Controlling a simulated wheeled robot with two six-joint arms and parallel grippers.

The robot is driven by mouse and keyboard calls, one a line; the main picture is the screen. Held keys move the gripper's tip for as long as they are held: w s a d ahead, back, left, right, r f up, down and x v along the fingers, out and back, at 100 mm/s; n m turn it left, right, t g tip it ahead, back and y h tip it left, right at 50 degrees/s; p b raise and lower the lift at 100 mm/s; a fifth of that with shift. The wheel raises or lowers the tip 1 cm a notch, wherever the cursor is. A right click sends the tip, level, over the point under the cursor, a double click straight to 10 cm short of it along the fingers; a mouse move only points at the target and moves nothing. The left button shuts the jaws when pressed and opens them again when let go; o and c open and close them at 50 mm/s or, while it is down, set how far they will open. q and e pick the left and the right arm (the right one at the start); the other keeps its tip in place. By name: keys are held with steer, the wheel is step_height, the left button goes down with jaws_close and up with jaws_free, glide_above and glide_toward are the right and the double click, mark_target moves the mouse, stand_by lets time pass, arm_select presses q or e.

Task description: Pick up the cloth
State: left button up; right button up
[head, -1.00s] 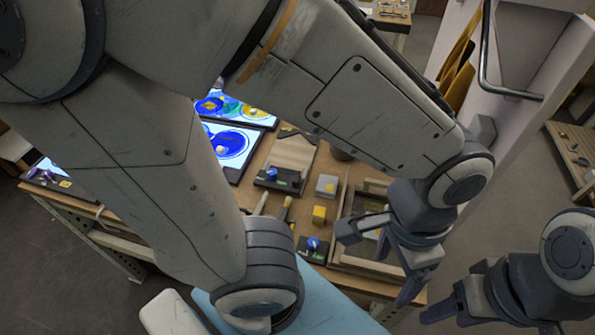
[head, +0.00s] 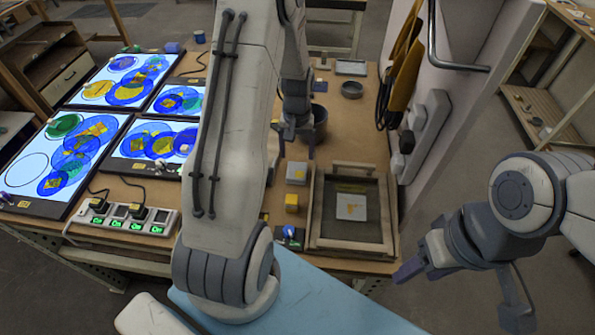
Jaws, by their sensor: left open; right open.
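I cannot pick out the cloth for sure. A flat pale square with yellow marks (head: 352,206) lies inside a wooden-framed tray (head: 386,226) at the right of the table, and it may be a cloth or a sheet. My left gripper (head: 297,148) is open and points down beside a dark pot (head: 320,118), behind the tray; whether it touches anything there is unclear. My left arm hides a strip of the table's middle. My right gripper (head: 460,298) is open and empty, off the table's right side.
Lit panels with coloured circles (head: 80,150) fill the table's left. A power strip (head: 128,218) with cables lies in front. A yellow block (head: 292,202) and a grey block (head: 297,172) stand left of the tray. A wall with a metal rail (head: 450,62) rises at right.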

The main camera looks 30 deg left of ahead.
mark_target(297, 170)
arm_select(q)
step_height(297, 170, down, 2)
steer(key=shift+f, duration=0.25)
step_height(297, 170, down, 4)
steer(key=shift+s+r+p, duration=0.1)
steer(key=shift+s+p, duration=0.05)
steer(key=shift+p, duration=1.05)
steer(key=shift+f, duration=0.7)
steer(key=c, duration=1)
steer(key=shift+r, duration=0.1)
step_height(297, 170, up, 9)
steer(key=shift+b, duration=1.15)
steer(key=shift+r, duration=0.45)
